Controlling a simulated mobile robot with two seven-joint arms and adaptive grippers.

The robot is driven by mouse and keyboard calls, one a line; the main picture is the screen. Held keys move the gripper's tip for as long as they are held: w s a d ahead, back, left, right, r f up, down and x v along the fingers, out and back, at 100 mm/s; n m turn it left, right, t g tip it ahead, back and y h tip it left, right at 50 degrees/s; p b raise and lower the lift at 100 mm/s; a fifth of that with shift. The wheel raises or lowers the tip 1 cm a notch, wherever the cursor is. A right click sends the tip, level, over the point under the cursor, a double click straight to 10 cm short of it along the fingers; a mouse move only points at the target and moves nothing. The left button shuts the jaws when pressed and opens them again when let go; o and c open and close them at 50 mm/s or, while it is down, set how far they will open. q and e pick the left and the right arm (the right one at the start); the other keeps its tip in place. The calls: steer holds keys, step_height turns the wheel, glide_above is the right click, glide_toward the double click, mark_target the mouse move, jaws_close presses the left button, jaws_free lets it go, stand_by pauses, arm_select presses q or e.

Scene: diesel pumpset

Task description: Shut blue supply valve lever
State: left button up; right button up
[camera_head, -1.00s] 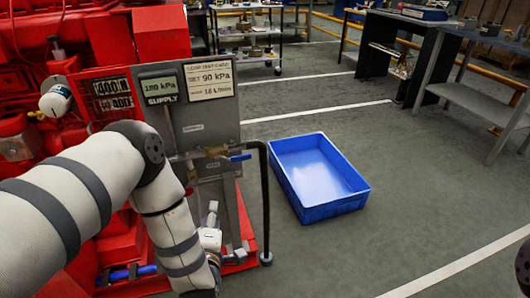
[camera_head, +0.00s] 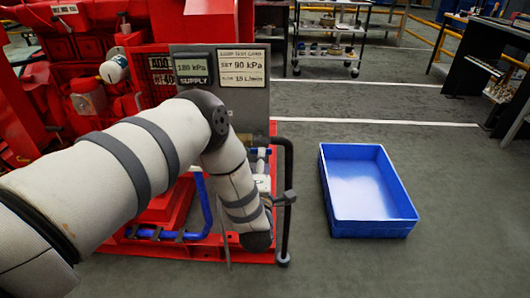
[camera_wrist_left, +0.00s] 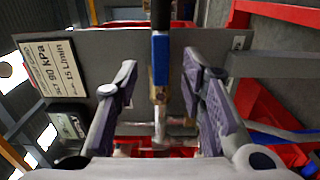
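The blue supply valve lever (camera_wrist_left: 160,58) stands upright in the left wrist view, joined to a brass-coloured valve body (camera_wrist_left: 158,96) in front of the grey panel (camera_wrist_left: 85,75). My left gripper (camera_wrist_left: 159,66) is open, with one finger on each side of the lever. Gaps show between the lever and both fingers. In the head view my left arm comes in from the left and hides most of the valve. My right gripper is in neither current view.
The red pumpset (camera_head: 75,55) fills the left side. A black upright pipe (camera_head: 289,200) stands just right of my left gripper. A supply display (camera_head: 191,71) reads 180 kPa. A blue crate (camera_head: 368,226) lies on the floor at right, with clear floor around it.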

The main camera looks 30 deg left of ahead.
mark_target(254, 149)
arm_select(q)
steer(key=x, duration=0.5)
steer(key=shift+w+b, duration=0.25)
steer(key=shift+b, duration=0.05)
jaws_close()
